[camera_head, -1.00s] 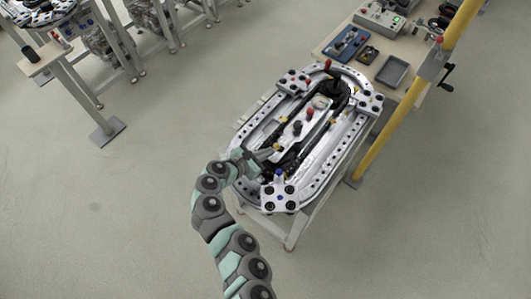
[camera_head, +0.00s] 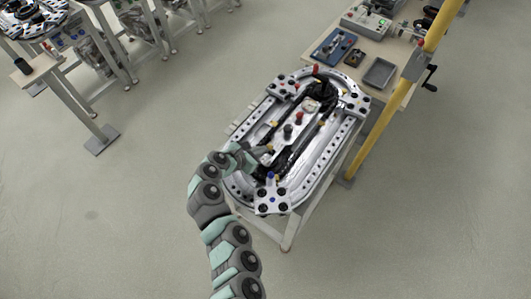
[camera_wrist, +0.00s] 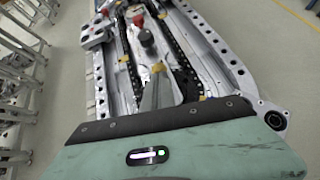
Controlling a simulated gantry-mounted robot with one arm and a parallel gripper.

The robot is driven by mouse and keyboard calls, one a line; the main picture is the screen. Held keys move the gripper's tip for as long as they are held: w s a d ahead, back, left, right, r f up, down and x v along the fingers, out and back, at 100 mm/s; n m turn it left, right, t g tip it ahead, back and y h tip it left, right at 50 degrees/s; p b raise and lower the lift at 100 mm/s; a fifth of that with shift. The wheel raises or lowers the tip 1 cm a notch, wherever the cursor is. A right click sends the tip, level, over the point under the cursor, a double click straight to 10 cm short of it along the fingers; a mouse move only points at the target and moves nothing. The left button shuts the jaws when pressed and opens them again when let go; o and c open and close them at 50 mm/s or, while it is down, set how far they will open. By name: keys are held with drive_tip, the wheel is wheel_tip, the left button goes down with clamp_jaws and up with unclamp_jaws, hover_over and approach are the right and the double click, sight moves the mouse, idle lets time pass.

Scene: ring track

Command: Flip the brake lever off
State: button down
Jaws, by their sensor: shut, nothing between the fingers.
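The ring track (camera_head: 331,158) is a silver oval on a stand, with black rails inside. On its central plate stand a red-topped knob (camera_head: 299,118) and a black knob (camera_head: 288,131). In the wrist view the red-topped knob (camera_wrist: 138,20) and black knob (camera_wrist: 146,38) are ahead of my gripper (camera_wrist: 157,85). A red-topped lever (camera_head: 316,70) stands at the track's far end and a blue knob (camera_head: 270,173) at its near end. I cannot tell which is the brake lever. My gripper (camera_head: 262,151) is shut and empty over the near left inside of the track.
A yellow post (camera_head: 400,94) with a black crank (camera_head: 431,77) stands right of the track. Behind is a bench with a blue tray (camera_head: 334,46), a grey tray (camera_head: 380,72) and a control box (camera_head: 368,20). Open floor lies to the left and right.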

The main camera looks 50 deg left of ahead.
drive_tip(key=w, duration=0.1)
drive_tip(key=w+r, duration=0.1)
drive_tip(key=w, duration=0.1)
drive_tip(key=shift+w+a+r, duration=0.3)
drive_tip(key=shift+a, duration=0.1)
drive_tip(key=shift+w+a+p, duration=0.2)
drive_tip(key=shift+w+a, duration=0.05)
drive_tip(key=shift+w, duration=0.55)
drive_tip(key=shift+w+a+p, duration=0.15)
drive_tip(key=shift+w+a, duration=0.05)
drive_tip(key=shift+w, duration=0.6)
drive_tip(key=shift+w, duration=0.1)
wheel_tip(320, 180, up, 12)
hover_over(268, 145)
drive_tip(key=a, duration=0.2)
drive_tip(key=shift+s+a+r, duration=0.1)
drive_tip(key=shift+s+r, duration=0.1)
drive_tip(key=shift+s, duration=0.25)
